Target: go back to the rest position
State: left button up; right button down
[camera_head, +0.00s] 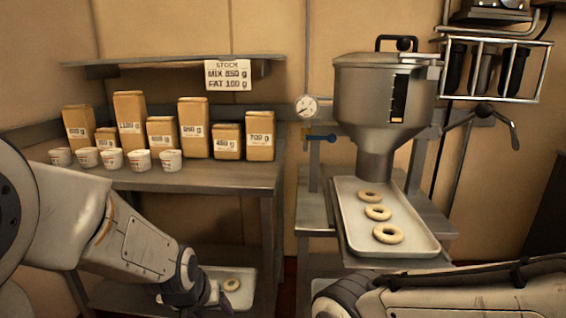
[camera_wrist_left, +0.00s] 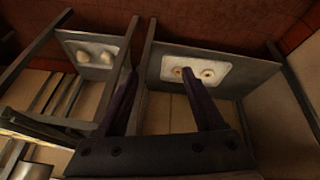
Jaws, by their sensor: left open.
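My left gripper (camera_head: 208,292) is low in front of the left table in the head view, near the lower shelf. In the left wrist view its two dark fingers (camera_wrist_left: 160,85) are apart with nothing between them. One finger overlaps a tray (camera_wrist_left: 160,68) with pale rings in that view. My right arm crosses the bottom right of the head view; its gripper is not in view.
Paper bags (camera_head: 195,128) and small cups (camera_head: 111,158) stand on the left table (camera_head: 225,178). A steel hopper (camera_head: 380,95) stands above a tray (camera_head: 355,240) with three rings (camera_head: 377,212). A lower tray (camera_head: 246,273) holds a ring (camera_head: 232,285).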

pick_arm(q)
jog(key=s+a+f+m+g, duration=0.2)
jog(key=s+a, duration=0.2)
jog(key=s, duration=0.4)
jog(key=s+d+r+m+g, duration=0.2)
jog(key=s+d+r+m, duration=0.1)
jog(key=s+d, duration=0.35)
jog(key=s+d+r+m+g, duration=0.1)
jog(key=s+d+r+m, duration=0.25)
jog(key=s+d, duration=0.35)
notch_tip(320, 180, up, 22)
jog(key=p, duration=2.2)
jog(key=shift+w+d+f, duration=0.2)
jog(key=shift+w+d, duration=0.05)
jog(key=shift+w, duration=0.1)
